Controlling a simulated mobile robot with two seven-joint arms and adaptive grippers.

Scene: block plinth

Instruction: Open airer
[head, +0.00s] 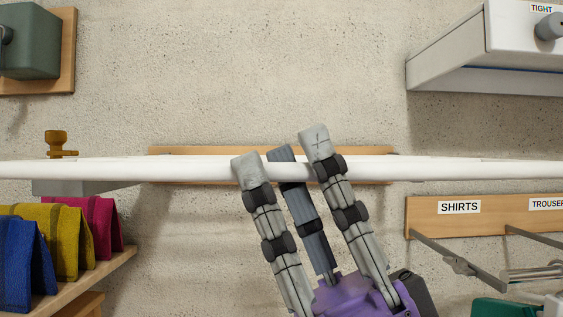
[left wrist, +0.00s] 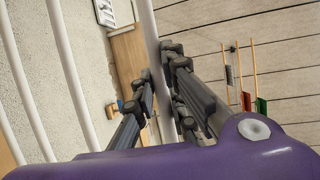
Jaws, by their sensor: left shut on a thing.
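The airer (head: 100,170) shows in the head view as a long white rail running level across the whole picture, seen nearly edge-on. A wooden board (head: 210,151) shows on the wall behind it. My left gripper (head: 282,163), with grey fingers and a purple palm, comes up from below and is shut on the rail near the middle. Two fingers lie in front of the rail and one behind it. In the left wrist view the held rail (left wrist: 150,38) runs between the fingers of the gripper (left wrist: 160,80), with more white bars (left wrist: 72,65) to its left. My right gripper is not in view.
A brass-coloured fitting (head: 58,143) stands just behind the rail at left. A white box (head: 490,55) and a SHIRTS-labelled board with rods (head: 425,214) are at right.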

